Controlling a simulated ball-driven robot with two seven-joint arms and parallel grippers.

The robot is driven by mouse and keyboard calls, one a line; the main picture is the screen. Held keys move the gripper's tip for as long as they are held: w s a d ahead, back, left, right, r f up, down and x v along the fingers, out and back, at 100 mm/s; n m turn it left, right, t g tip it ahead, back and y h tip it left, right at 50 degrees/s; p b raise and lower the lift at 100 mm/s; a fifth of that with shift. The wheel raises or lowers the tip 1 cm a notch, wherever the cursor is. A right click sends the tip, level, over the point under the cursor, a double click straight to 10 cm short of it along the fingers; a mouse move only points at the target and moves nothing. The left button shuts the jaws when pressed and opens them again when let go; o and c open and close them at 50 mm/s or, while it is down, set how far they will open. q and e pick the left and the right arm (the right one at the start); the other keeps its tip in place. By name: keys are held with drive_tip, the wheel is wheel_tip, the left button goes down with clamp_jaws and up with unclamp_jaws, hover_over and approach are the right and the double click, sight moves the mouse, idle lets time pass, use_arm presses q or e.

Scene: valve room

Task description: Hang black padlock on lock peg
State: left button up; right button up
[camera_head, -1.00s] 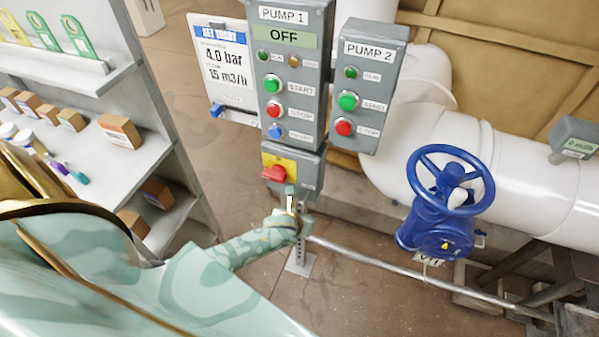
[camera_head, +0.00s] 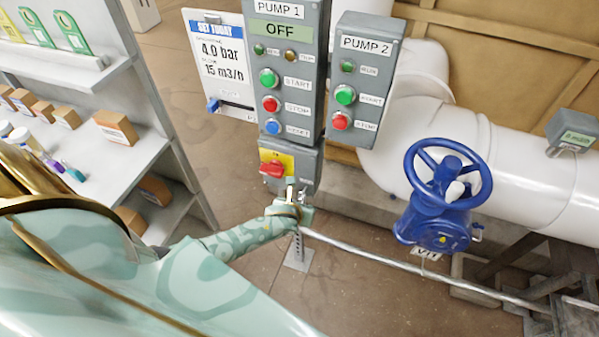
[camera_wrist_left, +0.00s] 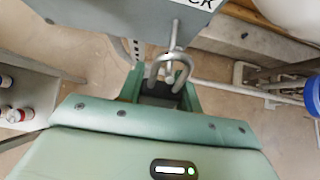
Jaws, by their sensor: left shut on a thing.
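My left gripper (camera_head: 297,211) is just under the grey switch box with the red and yellow rotary switch (camera_head: 273,167). In the left wrist view its fingers (camera_wrist_left: 160,90) are shut on the black padlock (camera_wrist_left: 160,88), whose dark body sits mostly hidden between them. The padlock's silver shackle (camera_wrist_left: 184,63) stands up out of the fingers. The metal lock peg (camera_wrist_left: 175,35) comes down from the grey box and meets the shackle's top in the picture. I cannot tell whether the shackle is around the peg or only in front of it. My right gripper is not in view.
The Pump 1 panel (camera_head: 287,75) and Pump 2 panel (camera_head: 361,90) stand above. A blue valve wheel (camera_head: 448,172) and white pipe (camera_head: 520,165) are at right. A thin metal pipe (camera_head: 400,267) runs low behind the gripper. A shelf (camera_head: 110,160) stands at left.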

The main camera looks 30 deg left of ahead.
use_arm(q)
drive_tip(key=shift+w+f, duration=0.15)
drive_tip(key=shift+w, duration=0.1)
idle(0.4)
drive_tip(key=shift+w+a+f, duration=0.1)
drive_tip(key=shift+w+f, duration=0.15)
drive_tip(key=shift+w+f+b, duration=0.15)
drive_tip(key=shift+f+b, duration=0.1)
drive_tip(key=shift+b, duration=0.1)
idle(0.4)
drive_tip(key=o, duration=1)
